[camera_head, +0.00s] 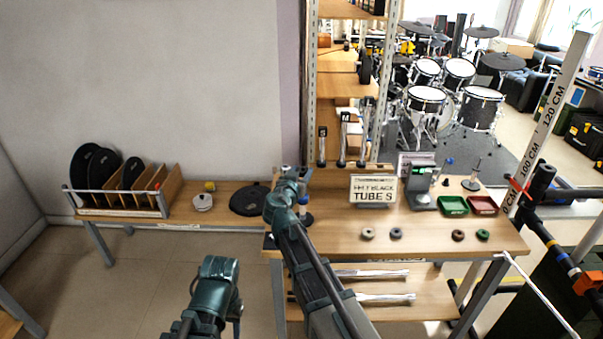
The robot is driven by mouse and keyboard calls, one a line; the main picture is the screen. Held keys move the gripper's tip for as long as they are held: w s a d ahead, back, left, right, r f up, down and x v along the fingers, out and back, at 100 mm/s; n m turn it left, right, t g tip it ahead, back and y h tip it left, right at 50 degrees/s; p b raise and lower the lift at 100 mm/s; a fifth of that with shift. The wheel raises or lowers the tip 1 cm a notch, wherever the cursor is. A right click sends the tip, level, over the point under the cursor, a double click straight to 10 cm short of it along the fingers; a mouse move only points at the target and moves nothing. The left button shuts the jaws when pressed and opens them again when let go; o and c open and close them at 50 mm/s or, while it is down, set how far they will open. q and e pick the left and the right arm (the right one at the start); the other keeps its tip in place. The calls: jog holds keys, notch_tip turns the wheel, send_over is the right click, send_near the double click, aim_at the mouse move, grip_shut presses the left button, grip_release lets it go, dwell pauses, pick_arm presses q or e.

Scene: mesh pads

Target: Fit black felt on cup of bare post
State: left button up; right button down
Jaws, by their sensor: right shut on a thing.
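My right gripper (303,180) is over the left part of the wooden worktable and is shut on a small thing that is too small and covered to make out. A post on a dark round base (305,217) stands just below its tip. My wrist covers part of this post, so I cannot tell whether they touch. A second post on a dark base (472,182) stands at the back right. Felt rings lie at the front: light grey (368,233), dark grey-blue (396,233), brown (458,236) and green (483,235). My left arm shows at the lower left, its fingertips out of sight.
A sign (374,190) stands mid-table, before upright tubes (343,140). A grey device (421,195), a green tray (453,206) and a red tray (483,205) are to its right. A black disc (249,199) and a rack of discs (115,212) are left.

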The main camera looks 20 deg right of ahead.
jog(key=shift+f, duration=0.15)
jog(key=shift+f+b, duration=3.65)
jog(key=shift+b, duration=0.15)
jog(key=shift+c, duration=1.4)
grip_release()
jog(key=p+v, duration=0.2)
jog(key=v, duration=1.2)
jog(key=shift+d+f, duration=0.15)
